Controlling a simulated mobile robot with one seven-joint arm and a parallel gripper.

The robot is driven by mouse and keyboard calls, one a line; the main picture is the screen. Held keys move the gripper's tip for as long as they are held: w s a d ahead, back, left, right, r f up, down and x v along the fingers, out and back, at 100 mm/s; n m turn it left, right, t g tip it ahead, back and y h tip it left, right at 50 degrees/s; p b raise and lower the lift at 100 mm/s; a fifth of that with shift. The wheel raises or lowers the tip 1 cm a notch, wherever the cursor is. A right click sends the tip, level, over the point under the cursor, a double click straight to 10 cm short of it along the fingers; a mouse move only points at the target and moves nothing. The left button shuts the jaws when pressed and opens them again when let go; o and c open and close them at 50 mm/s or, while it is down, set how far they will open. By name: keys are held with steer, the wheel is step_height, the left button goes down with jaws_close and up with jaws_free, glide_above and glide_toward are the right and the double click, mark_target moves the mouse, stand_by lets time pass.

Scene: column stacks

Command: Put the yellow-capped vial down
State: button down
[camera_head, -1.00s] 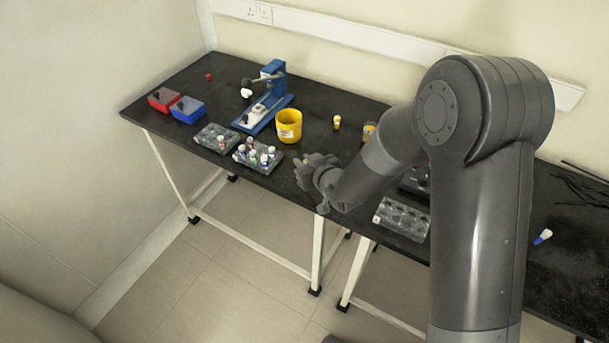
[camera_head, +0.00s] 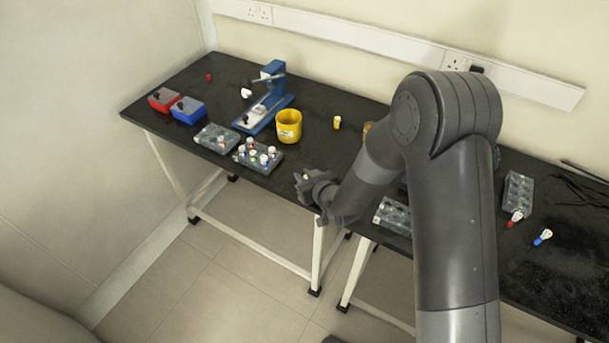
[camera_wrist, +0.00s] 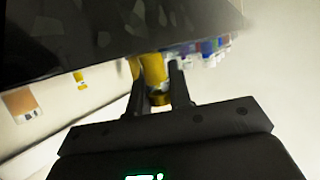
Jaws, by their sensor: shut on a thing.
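My gripper (camera_head: 307,180) is low over the front part of the black bench, right of the vial racks. In the wrist view its two dark fingers (camera_wrist: 160,92) are shut on a small yellow thing (camera_wrist: 160,99), which I take as the yellow-capped vial. The fingers and the yellow tub behind hide much of it, and in the head view only a tiny pale spot shows at the fingertips. Another yellow and white vial (camera_head: 337,122) stands alone at the back of the bench.
A yellow tub (camera_head: 289,127), a blue press (camera_head: 268,100), a rack with several vials (camera_head: 258,158), an emptier rack (camera_head: 215,138), and red (camera_head: 164,99) and blue (camera_head: 188,109) bins stand to the left. Another grey rack (camera_head: 393,215) is right of my gripper.

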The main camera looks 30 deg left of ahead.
steer(key=c, duration=1.3)
jaws_free()
steer(key=v, duration=1)
steer(key=shift+s+d+r, duration=0.15)
steer(key=shift+s+r, duration=0.2)
steer(key=shift+r, duration=0.1)
